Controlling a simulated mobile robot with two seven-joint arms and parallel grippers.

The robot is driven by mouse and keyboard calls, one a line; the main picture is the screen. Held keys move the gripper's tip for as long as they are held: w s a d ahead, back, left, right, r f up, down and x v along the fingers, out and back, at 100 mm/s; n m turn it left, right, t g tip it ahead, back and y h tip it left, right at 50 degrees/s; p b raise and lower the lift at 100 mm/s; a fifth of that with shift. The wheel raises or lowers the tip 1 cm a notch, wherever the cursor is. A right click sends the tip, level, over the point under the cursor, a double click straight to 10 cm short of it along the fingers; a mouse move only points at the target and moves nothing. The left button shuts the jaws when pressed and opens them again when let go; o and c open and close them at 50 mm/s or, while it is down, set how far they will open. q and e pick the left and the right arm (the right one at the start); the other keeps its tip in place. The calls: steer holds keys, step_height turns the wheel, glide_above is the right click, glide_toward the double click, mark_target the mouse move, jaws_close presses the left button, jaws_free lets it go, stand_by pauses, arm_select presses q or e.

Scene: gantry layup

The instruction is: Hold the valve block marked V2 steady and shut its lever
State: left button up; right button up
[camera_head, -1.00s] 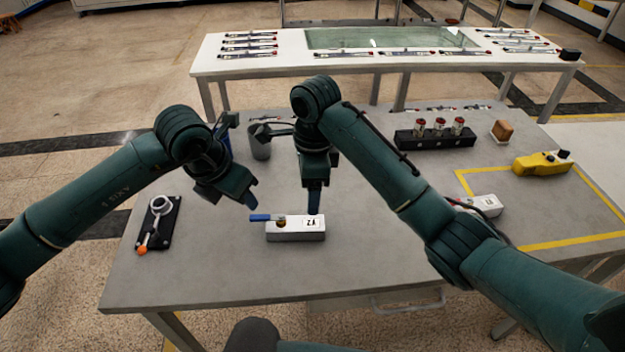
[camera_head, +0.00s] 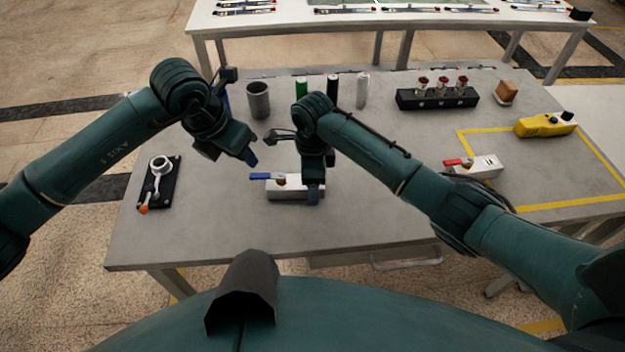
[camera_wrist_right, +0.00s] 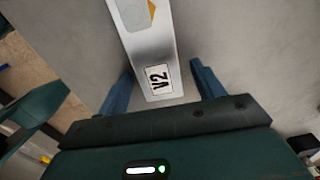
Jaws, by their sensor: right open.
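The valve block marked V2 (camera_head: 283,191) is a pale box on the grey table, with a blue lever (camera_head: 262,177) lying along its top and sticking out past its left end. My right gripper (camera_head: 313,192) is at the block's right end. In the right wrist view its open fingers (camera_wrist_right: 160,70) stand on either side of the V2 end of the block (camera_wrist_right: 150,48), with gaps visible. My left gripper (camera_head: 250,159) hangs beyond and left of the blue lever, apart from it; its jaw opening is not clear.
A second valve block with a red lever (camera_head: 478,167) sits at the right by a yellow-taped area. A black plate with a ring and orange-tipped handle (camera_head: 158,185) lies left. A grey cup (camera_head: 258,100), a black rack (camera_head: 437,99) and a yellow device (camera_head: 545,125) stand farther back.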

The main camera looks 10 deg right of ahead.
steer(key=shift+f, duration=0.25)
steer(key=shift+c, duration=0.5)
